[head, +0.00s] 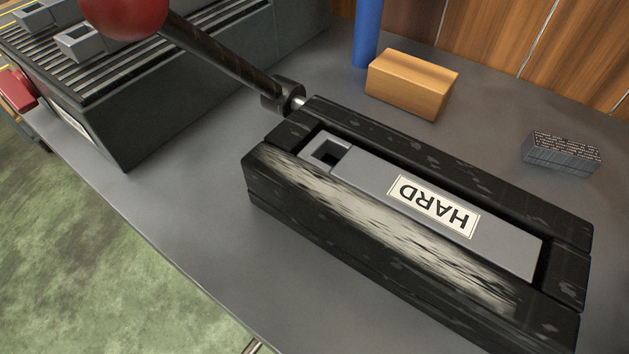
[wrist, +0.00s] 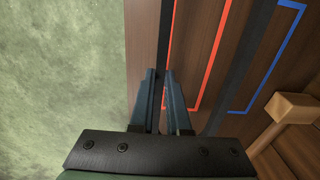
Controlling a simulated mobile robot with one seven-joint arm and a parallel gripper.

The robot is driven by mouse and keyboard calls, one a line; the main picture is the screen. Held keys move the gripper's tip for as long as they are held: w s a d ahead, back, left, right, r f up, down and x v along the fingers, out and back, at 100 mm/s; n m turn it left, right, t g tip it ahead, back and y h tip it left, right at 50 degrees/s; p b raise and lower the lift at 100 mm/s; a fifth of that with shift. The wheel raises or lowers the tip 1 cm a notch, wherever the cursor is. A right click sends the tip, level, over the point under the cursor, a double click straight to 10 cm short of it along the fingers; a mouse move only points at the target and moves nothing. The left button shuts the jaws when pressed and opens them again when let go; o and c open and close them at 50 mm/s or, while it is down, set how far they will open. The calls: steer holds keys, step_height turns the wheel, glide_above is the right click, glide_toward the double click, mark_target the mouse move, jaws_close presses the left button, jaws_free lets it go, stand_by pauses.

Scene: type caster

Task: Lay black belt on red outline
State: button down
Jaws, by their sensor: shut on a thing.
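In the wrist view, my gripper (wrist: 160,73) points at a brown wooden board and is shut on a narrow black strip, seemingly the black belt (wrist: 163,30). The red outline (wrist: 212,58) is on the board just right of the belt. Its right side and lower corner show; its left side is partly covered by the belt and fingers. I cannot tell whether the belt touches the board. The head view shows neither gripper, belt nor outline.
A blue outline (wrist: 275,62) lies right of a dark strip (wrist: 240,70). A wooden block-like piece (wrist: 292,107) is at lower right. Green floor lies left of the board. The head view shows a black mould (head: 400,270) labelled HARD, a wooden block (head: 410,85) and a grey table.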

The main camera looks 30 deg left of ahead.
steer(key=shift+r+p, duration=0.25)
steer(key=shift+p, duration=0.25)
steer(key=shift+w+f+b, duration=0.1)
steer(key=shift+f+b, duration=1.25)
steer(key=shift+f, duration=1.15)
steer(key=c, duration=0.8)
jaws_free()
